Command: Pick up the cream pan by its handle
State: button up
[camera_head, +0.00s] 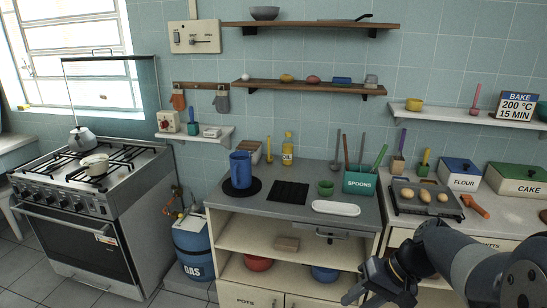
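A small cream pan (95,163) sits on a front burner of the stove (88,185) at the left. Its handle is too small to make out clearly. My gripper (364,294) is at the bottom right, in front of the counter cabinets and far to the right of the pan. It is dark and seen from behind. I cannot tell whether its fingers are apart, and no held object shows.
A grey kettle (82,139) stands behind the pan, and a raised glass lid (112,90) rises behind the stove. A blue gas bottle (194,248) stands between stove and counter. The counter holds a blue pot (240,170) and a green spoon box (360,182). Floor before the stove is clear.

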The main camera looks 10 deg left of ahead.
aim_at(101, 169)
jog(key=i+j, duration=0.1)
jog(key=j, duration=0.5)
jog(key=i+j, duration=0.1)
jog(key=j, duration=0.55)
jog(key=i+j, duration=0.1)
jog(key=j, duration=0.5)
jog(key=i+j, duration=0.1)
jog(key=j, duration=0.5)
jog(key=i+j, duration=0.1)
jog(key=j, duration=0.3)
jog(key=i+j, duration=0.1)
jog(key=j, duration=0.3)
jog(key=i+j, duration=0.1)
jog(key=j, duration=0.35)
jog(key=i+j, duration=0.1)
jog(key=j, duration=0.3)
jog(key=i+j, duration=0.1)
jog(key=j, duration=0.7)
jog(key=i+j, duration=0.15)
jog(key=j, duration=0.2)
jog(key=i+j, duration=0.15)
jog(key=j, duration=0.2)
jog(key=i+j, duration=0.15)
jog(key=j, duration=0.2)
jog(key=u, duration=0.05)
